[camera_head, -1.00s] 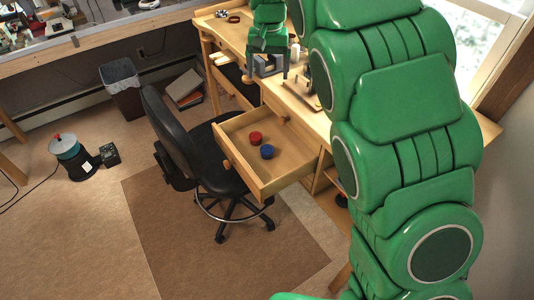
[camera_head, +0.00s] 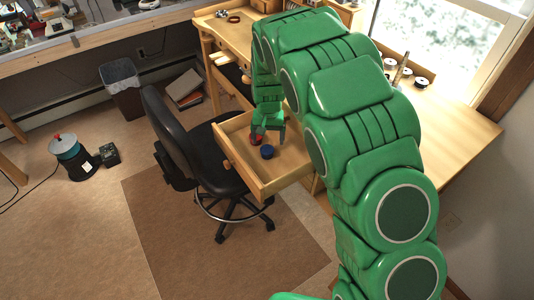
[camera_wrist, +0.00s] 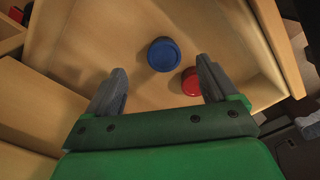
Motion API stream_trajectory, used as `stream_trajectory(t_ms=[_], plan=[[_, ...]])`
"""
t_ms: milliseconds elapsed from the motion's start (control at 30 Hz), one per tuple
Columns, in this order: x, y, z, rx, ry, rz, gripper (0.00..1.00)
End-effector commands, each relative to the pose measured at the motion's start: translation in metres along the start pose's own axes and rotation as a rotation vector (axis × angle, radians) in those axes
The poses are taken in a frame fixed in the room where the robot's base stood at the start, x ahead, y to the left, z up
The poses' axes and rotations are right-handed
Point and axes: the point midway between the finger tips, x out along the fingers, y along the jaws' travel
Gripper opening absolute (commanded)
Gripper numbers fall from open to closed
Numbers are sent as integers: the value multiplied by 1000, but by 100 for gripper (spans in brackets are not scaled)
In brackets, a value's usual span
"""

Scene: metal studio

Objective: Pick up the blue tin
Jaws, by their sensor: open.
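The blue tin (camera_head: 267,152) is a small round tin lying in the open wooden drawer (camera_head: 262,187). In the wrist view the blue tin (camera_wrist: 163,54) lies ahead of and between my fingertips, apart from them. A red tin (camera_wrist: 191,82) lies beside it, close to my right-hand finger; in the head view the red tin (camera_head: 255,140) is partly hidden by my gripper. My gripper (camera_head: 268,133) is over the drawer, by the two tins. In the wrist view my gripper (camera_wrist: 160,80) is open with nothing between its fingers.
The drawer's raised walls surround the tins. A black office chair (camera_head: 180,140) stands at the drawer's left. The wooden desk (camera_head: 455,120) lies behind and to the right, with jars (camera_head: 420,83) on it.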

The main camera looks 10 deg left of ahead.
Motion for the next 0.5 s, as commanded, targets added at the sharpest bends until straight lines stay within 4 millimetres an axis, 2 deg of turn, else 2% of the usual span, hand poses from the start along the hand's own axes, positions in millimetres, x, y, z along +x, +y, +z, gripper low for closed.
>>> stream_trajectory(t_ms=[300,500], plan=[[24,-1,-1,0,2,-1,87],[33,-1,-2,0,1,0,87]])
